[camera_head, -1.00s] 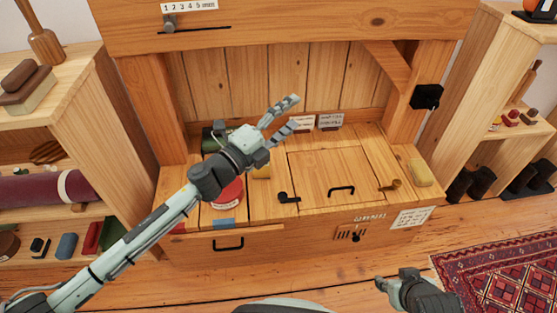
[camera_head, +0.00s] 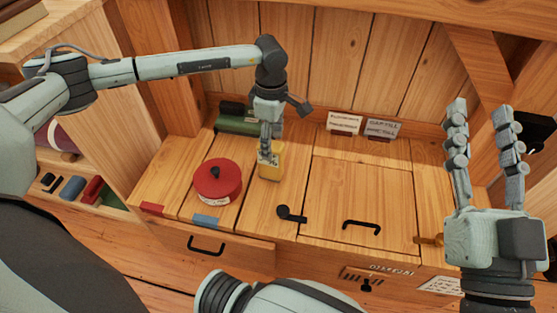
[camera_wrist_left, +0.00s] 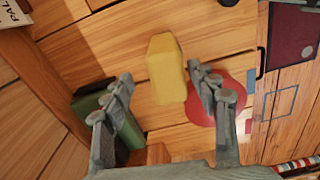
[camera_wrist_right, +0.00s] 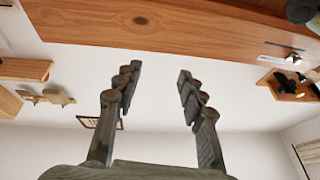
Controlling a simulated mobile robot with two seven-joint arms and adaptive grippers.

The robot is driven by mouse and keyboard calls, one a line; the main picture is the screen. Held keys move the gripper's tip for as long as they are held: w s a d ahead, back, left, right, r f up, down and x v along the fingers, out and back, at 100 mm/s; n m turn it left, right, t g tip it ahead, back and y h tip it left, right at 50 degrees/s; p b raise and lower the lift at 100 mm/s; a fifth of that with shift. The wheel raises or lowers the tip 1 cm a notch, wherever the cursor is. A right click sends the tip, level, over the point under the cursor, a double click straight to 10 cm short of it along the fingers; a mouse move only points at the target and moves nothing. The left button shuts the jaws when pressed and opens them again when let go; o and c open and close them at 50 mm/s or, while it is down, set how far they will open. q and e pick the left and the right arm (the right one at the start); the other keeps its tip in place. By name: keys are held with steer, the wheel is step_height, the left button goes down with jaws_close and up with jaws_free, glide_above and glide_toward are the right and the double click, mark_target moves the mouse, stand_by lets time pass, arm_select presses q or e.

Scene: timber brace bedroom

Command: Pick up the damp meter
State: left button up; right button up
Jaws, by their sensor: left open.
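The yellow block-shaped thing (camera_head: 271,163), which I take to be the damp meter, stands on the wooden bench top to the right of a red round tin (camera_head: 217,182). My left gripper (camera_head: 266,146) points down right at it, with fingers over its upper part in the head view. In the left wrist view the yellow meter (camera_wrist_left: 165,70) shows between the spread fingers; I cannot tell whether they touch it. My left gripper is open. My right gripper (camera_head: 480,109) is raised at the right, open and empty; its wrist view shows only wall and timber between the fingers.
A dark green cylinder (camera_head: 236,124) lies behind the meter near the back boards. A black latch (camera_head: 290,214) and a black handle (camera_head: 361,224) are on the bench lids in front and right. Two small cards (camera_head: 345,122) stand at the back. The middle lid is otherwise clear.

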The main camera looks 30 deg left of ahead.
mark_target(271, 163)
arm_select(q)
steer(key=f, duration=0.4)
steer(key=s+f, duration=0.1)
steer(key=f, duration=0.1)
steer(key=shift+f+b, duration=0.3)
steer(key=shift+b, duration=0.1)
steer(key=shift+f, duration=0.55)
arm_select(e)
steer(key=shift+s+d+r+t, duration=0.2)
steer(key=shift+r+t, duration=0.25)
steer(key=shift+r, duration=0.1)
steer(key=shift+s+d+r+t, duration=0.15)
steer(key=shift+d+r+t, duration=0.05)
steer(key=shift+r+t, duration=0.3)
arm_select(q)
steer(key=shift+c, duration=0.5)
steer(key=shift+w, duration=0.1)
steer(key=c, duration=1.1)
steer(key=shift+r, duration=0.15)
steer(key=shift+c, duration=0.2)
